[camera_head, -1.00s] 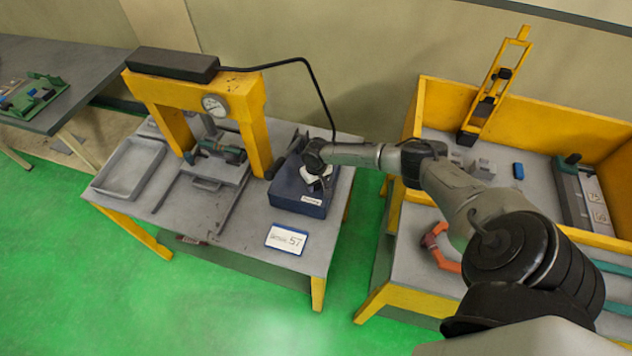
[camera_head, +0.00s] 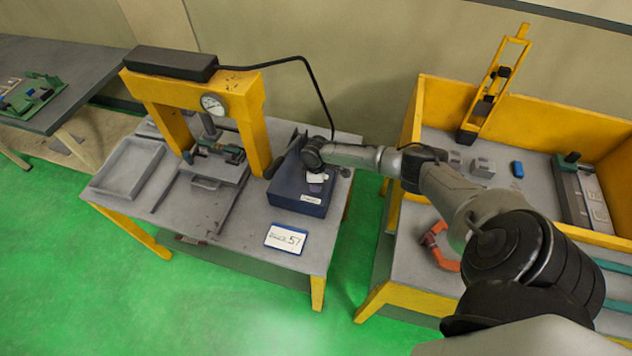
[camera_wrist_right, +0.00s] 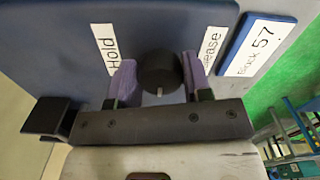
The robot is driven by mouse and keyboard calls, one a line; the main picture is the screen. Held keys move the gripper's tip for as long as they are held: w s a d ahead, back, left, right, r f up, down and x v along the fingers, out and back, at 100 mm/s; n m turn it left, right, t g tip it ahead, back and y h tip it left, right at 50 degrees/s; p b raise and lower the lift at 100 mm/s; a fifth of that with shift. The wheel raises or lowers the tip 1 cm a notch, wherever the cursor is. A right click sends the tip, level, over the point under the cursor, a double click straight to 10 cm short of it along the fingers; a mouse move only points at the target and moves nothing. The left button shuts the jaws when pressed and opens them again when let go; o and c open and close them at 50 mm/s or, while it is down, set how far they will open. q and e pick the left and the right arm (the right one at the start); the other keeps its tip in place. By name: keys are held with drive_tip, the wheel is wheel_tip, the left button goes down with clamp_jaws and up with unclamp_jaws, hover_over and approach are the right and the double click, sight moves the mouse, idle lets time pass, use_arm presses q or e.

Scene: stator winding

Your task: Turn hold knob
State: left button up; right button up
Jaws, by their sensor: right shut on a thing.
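The knob (camera_wrist_right: 160,72) is round and black, with a short white mark at its lower edge in the right wrist view. It sits on a blue control box (camera_head: 290,192) between a "Hold" label (camera_wrist_right: 105,48) on the left and a partly covered "Release" label (camera_wrist_right: 212,48) on the right. My right gripper (camera_wrist_right: 158,82) has its purple fingers on both sides of the knob, shut on it. In the head view the right gripper (camera_head: 317,180) is over the box, and the knob is hidden there. My left gripper is not in view.
A yellow press (camera_head: 250,100) with a gauge stands left of the box. A card reading "57" (camera_head: 286,238) lies in front of it. A black cable (camera_head: 312,75) arches behind the box. A yellow-walled bench (camera_head: 560,130) stands at right.

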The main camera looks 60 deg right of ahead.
drive_tip(key=n+b, duration=0.1)
drive_tip(key=n, duration=0.3)
drive_tip(key=shift+w+n, duration=0.1)
drive_tip(key=shift+n, duration=0.3)
drive_tip(key=n+b, duration=0.1)
drive_tip(key=n, duration=0.3)
drive_tip(key=shift+n, duration=0.3)
drive_tip(key=n+b, duration=0.1)
drive_tip(key=n, duration=0.5)
drive_tip(key=shift+w+b, duration=0.15)
drive_tip(key=shift+b, duration=0.25)
drive_tip(key=shift+n+b, duration=0.35)
drive_tip(key=shift+n, duration=1.15)
drive_tip(key=o, duration=0.9)
